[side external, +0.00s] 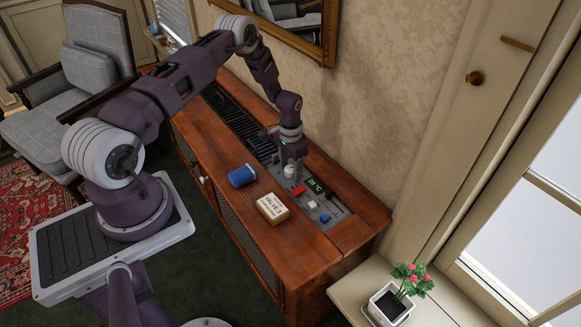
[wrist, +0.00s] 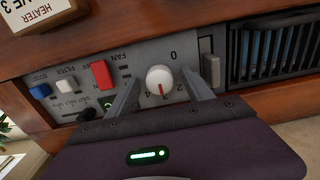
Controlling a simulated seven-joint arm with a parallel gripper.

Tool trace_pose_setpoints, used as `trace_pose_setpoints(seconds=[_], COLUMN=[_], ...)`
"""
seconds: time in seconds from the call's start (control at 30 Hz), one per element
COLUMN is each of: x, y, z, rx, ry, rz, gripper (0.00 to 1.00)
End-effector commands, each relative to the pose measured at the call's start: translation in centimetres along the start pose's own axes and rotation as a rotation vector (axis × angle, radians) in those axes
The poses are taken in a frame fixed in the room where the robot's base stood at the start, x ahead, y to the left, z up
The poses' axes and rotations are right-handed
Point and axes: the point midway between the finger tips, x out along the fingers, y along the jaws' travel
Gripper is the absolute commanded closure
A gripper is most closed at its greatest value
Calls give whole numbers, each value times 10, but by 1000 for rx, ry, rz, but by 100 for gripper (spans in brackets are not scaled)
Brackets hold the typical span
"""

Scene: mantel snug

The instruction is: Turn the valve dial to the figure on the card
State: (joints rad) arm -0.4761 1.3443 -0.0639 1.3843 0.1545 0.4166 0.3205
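The valve dial is a round white knob (wrist: 159,79) with a red pointer mark. The mark points toward the bottom of the wrist picture. A 0 shows above the knob and a 2 at its lower right; other figures are partly hidden. My gripper (wrist: 161,92) is open, with one finger on each side of the knob and visible gaps to it. The card (side external: 272,208) lies on the wooden cabinet; in the wrist view the card (wrist: 62,12) reads HEATER and "VE 3".
The grey panel (side external: 325,212) also carries a red switch (wrist: 101,74), white and blue buttons, and a green-lit display (side external: 315,185). A grey slider (wrist: 210,69) sits close to the right finger. A blue cylinder (side external: 242,176) lies on the cabinet (side external: 300,235).

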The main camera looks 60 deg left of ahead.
Motion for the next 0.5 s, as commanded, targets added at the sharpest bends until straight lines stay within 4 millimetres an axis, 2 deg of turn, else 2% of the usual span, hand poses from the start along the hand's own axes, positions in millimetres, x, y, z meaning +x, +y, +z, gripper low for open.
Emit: trace_pose_setpoints(seconds=[0.27,0.5], x=[-2,-48], y=[0,0], z=[0,0], rx=[0,0], ry=[0,2], rz=[0,-1], gripper=[41,41])
